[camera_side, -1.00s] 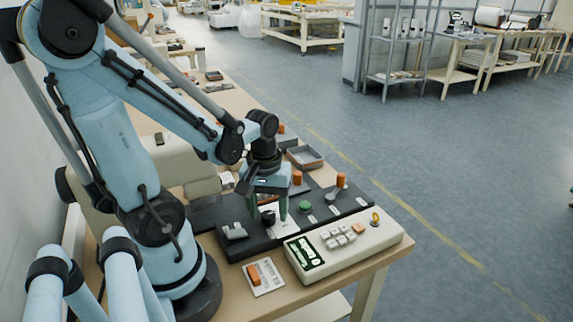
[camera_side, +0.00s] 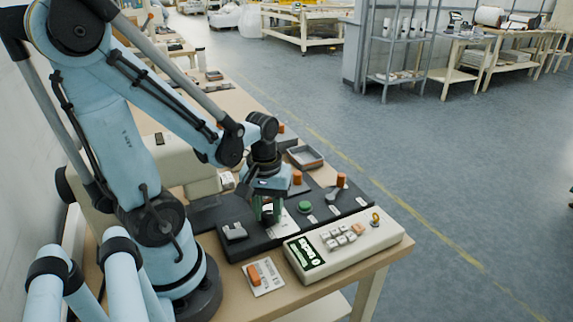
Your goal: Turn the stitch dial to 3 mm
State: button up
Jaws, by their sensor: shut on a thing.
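My gripper (camera_side: 267,212) points down over the black control panel (camera_side: 262,243), beside a white marked plate (camera_side: 283,224). Its green fingers are shut on the stitch dial, a black knob on that panel. The fingers hide nearly all of the dial. I cannot read the plate's marks or tell which way the dial points.
A grey rocker-like switch (camera_side: 234,231) stands left of the dial. A cream keypad box with a lit display (camera_side: 305,252) and a card with an orange switch (camera_side: 262,276) lie in front.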

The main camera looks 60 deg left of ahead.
aim_at(268, 213)
jog(key=shift+m, duration=0.3)
jog(key=m, duration=0.3)
jog(key=shift+m, duration=2.5)
jog(key=o, duration=1)
jog(key=shift+o, duration=0.2)
jog(key=shift+r, duration=0.1)
notch_tip(268, 213, up, 12)
